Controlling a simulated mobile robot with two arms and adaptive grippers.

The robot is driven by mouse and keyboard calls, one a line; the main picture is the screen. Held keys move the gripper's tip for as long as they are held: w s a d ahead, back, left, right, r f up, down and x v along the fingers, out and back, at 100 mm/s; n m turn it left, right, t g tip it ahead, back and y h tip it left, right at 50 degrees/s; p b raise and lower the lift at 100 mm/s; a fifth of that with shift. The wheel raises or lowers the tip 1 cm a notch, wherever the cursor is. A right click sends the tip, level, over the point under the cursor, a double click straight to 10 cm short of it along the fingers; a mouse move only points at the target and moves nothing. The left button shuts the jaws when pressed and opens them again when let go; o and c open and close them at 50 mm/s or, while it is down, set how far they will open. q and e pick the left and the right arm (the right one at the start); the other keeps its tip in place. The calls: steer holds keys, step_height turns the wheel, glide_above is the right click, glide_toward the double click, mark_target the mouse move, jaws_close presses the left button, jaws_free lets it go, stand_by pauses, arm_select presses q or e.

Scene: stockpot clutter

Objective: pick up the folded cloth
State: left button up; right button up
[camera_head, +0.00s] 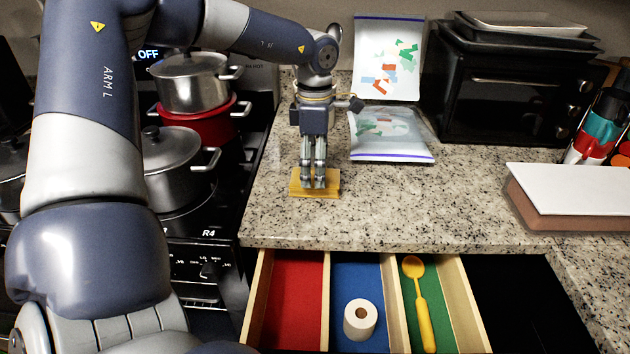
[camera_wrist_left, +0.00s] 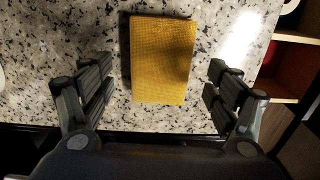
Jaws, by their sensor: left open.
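The folded cloth (camera_head: 325,187) is a flat yellow rectangle on the speckled countertop, close to the counter's front edge near the stove. In the left wrist view the cloth (camera_wrist_left: 161,58) lies between and ahead of the two fingers. My left gripper (camera_head: 314,184) points down over the cloth, its fingertips hiding part of it in the head view. In the left wrist view my left gripper (camera_wrist_left: 157,92) is open, with a finger on each side of the cloth and a gap to both. I cannot tell its exact height above the cloth. My right gripper is not in view.
Pots (camera_head: 178,165) stand on the stove at left. Plastic bags (camera_head: 390,135) lie and lean behind the gripper. A toaster oven (camera_head: 500,95) and a white-topped box (camera_head: 570,190) stand at right. Below, an open drawer (camera_head: 323,300) holds a paper roll (camera_head: 360,319) and a yellow spoon (camera_head: 421,300).

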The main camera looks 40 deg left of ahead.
arm_select(q)
step_height(320, 180, down, 4)
steer(key=shift+r, duration=0.15)
steer(key=c, duration=1.1)
steer(key=shift+r, duration=0.1)
steer(key=shift+c, duration=0.2)
step_height(320, 180, up, 4)
steer(key=shift+r+p, duration=0.1)
steer(key=shift+p, duration=0.9)
steer(key=s, duration=0.3)
steer(key=shift+f+b, duration=0.2)
steer(key=shift+b, duration=0.1)
steer(key=s, duration=0.3)
steer(key=s+p, duration=0.1)
steer(key=s, duration=0.3)
steer(key=s+a+r+p, duration=0.1)
steer(key=s, duration=0.3)
steer(key=shift+r, duration=0.1)
steer(key=shift+s+a+p, duration=0.15)
steer(key=shift+s+p, duration=0.3)
steer(key=shift+s, duration=0.5)
steer(key=shift+o, duration=0.6)
